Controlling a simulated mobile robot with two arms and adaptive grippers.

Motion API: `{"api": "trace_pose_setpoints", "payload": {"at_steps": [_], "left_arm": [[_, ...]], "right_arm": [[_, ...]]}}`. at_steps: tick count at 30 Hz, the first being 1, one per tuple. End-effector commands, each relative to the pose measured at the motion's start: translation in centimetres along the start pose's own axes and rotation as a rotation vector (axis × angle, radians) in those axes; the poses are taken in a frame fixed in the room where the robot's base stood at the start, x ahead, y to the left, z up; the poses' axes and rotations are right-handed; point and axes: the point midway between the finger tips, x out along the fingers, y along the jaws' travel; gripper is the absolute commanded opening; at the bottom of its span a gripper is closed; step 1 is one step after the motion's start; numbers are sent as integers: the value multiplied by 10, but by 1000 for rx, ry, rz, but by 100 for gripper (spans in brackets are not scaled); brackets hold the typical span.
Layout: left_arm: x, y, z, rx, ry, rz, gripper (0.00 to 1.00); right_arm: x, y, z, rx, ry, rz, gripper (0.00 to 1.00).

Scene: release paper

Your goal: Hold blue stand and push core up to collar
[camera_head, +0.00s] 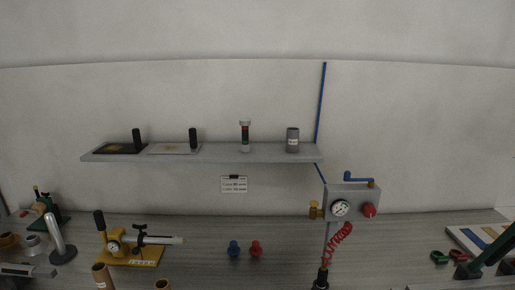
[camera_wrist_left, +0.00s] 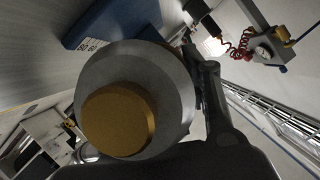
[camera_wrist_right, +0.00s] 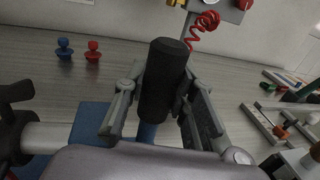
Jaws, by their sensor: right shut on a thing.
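In the right wrist view, my right gripper (camera_wrist_right: 160,110) is shut on a black upright handle (camera_wrist_right: 163,75). The handle tops a blue post of the blue stand (camera_wrist_right: 90,122), whose base shows below left. A pale shaft (camera_wrist_right: 55,138) runs left from there to a dark knob. In the left wrist view, a gold-brown round core end (camera_wrist_left: 115,122) stands out from a large grey ring (camera_wrist_left: 165,85), very close to the camera. My left gripper's finger (camera_wrist_left: 215,100) shows just right of the ring; the other is hidden. The blue stand's numbered plate (camera_wrist_left: 105,25) lies behind the ring. The collar cannot be told for sure.
In the head view, a yellow-based fixture (camera_head: 135,255) stands on the bench at left. Blue (camera_head: 234,248) and red (camera_head: 256,248) knobs stand mid-bench. A gauge box (camera_head: 350,203) with a red coiled hose hangs at right. A shelf (camera_head: 220,153) holds several items.

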Motion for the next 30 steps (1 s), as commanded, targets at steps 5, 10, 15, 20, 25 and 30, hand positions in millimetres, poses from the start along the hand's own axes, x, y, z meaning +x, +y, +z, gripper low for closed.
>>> {"api": "trace_pose_setpoints", "payload": {"at_steps": [5, 10, 15, 20, 25, 30], "left_arm": [[1, 2, 0, -2, 3, 2, 58], [1, 2, 0, -2, 3, 2, 61], [1, 2, 0, -2, 2, 2, 61], [-15, 1, 1, -2, -1, 1, 61], [-50, 1, 1, -1, -3, 1, 61], [-86, 1, 1, -1, -4, 0, 61]], "right_arm": [[0, 2, 0, 0, 0, 4, 0], [-1, 2, 0, 0, 0, 5, 0], [-1, 2, 0, 0, -1, 5, 0], [-1, 2, 0, 1, 0, 5, 0], [0, 1, 0, 1, 0, 4, 0], [0, 1, 0, 1, 0, 3, 0]]}}
